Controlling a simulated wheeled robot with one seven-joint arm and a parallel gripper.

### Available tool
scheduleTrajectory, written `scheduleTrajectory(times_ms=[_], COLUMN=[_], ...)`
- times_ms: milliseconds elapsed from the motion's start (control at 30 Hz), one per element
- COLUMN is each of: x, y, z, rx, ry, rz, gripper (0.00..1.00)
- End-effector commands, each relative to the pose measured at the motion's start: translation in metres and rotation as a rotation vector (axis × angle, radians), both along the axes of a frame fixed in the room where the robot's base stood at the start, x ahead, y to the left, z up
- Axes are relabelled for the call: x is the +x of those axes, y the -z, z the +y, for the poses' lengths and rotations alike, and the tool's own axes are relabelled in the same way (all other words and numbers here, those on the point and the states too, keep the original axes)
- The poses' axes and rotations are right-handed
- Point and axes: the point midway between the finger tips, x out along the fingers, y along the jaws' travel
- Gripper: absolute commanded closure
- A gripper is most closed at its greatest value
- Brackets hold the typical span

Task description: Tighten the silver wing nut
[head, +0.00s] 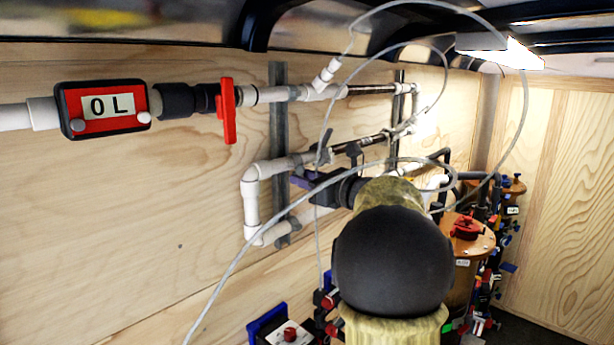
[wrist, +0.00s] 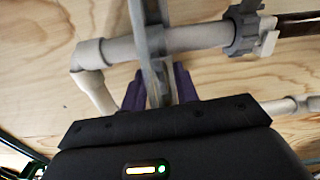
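I cannot make out a silver wing nut for certain in either view. My gripper (head: 303,182) has purple fingers and reaches toward the plywood wall beside the lower white pipe loop. In the wrist view my gripper (wrist: 158,80) has its two purple fingers apart, one on each side of a grey metal strip (wrist: 151,45) that runs up the picture. I cannot tell whether the fingers touch it. My dark arm hides part of the wall and pipes behind it. The black gripper body hides the lower part of the wrist view.
White pipes (head: 251,205) are fixed along the wall on grey metal struts (head: 278,110). A red valve handle (head: 227,110) and a red meter reading 0 L (head: 103,108) are at upper left. Thin clear hoses loop before my arm. Wood-topped filters (head: 470,240) stand at right.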

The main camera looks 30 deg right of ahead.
Motion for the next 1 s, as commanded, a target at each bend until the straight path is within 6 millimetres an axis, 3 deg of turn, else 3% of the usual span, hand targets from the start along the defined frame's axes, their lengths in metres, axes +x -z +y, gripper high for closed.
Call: scheduleTrajectory(times_ms=[100, 233, 667, 1000], x=[-0.0002, -0.0004, -0.0005, -0.0004], y=[0.0001, 0.0001, 0.0011, 0.0031], z=[-0.0001, -0.0001, -0.0001, 0.0], rx=[0.0, 0.0, 0.026, 0.185], ry=[0.0, 0.0, -0.001, -0.002], rz=[0.0, 0.0, 0.01, 0.066], gripper=[0.74, 0.99, 1.0, 1.0])
